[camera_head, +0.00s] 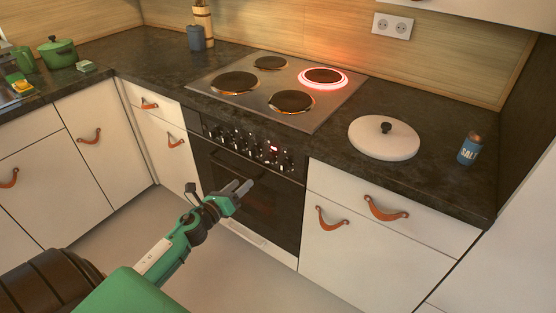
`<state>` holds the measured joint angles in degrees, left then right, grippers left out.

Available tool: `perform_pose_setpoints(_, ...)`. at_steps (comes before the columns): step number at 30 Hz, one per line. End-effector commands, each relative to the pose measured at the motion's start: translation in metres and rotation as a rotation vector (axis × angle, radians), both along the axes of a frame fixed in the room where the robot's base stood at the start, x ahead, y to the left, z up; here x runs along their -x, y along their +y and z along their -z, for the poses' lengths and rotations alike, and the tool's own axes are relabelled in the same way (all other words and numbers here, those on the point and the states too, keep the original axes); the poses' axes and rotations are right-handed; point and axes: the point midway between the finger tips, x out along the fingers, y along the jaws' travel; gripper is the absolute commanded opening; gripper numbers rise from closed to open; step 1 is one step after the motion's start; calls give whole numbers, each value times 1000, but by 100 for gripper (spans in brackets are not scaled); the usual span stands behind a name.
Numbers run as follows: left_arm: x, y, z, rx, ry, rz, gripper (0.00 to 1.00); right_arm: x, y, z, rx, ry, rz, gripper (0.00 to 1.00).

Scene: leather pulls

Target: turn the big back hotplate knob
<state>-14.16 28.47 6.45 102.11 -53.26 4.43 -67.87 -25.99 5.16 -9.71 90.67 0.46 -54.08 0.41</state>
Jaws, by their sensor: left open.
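The stove's control panel (247,147) has a row of small dark knobs with light marks and a small red display. I cannot tell which knob is the one for the big back hotplate. The back right hotplate (323,76) has a glowing red ring around it. The other hotplates, such as the front left one (235,82), are dark. My left gripper (243,187) is open and empty. It shows below the knobs, in front of the oven door (255,200), apart from the panel as far as I can tell. My right gripper is out of view.
A round white lid (384,138) and a blue salt shaker (469,149) stand on the dark counter right of the stove. Drawers with leather pulls flank the oven. A green pot (58,53) is at the far left. The floor before the oven is clear.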

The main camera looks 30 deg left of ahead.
Motion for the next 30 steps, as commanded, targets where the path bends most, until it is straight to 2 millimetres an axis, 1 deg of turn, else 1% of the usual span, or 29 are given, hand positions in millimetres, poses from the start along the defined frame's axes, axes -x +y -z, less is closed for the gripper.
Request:
perform_pose_setpoints(5,-18,-1,-2,1,-2,-1,55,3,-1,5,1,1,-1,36)
perform_pose_setpoints(12,-55,-4,-2,3,0,-2,55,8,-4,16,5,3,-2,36)
perform_pose_setpoints(21,-102,-8,0,4,0,-2,55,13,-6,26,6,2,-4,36)
perform_pose_setpoints(27,-125,-9,0,5,2,-3,55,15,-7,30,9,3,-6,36)
perform_pose_setpoints(30,-131,-10,1,5,3,-2,55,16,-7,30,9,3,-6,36)
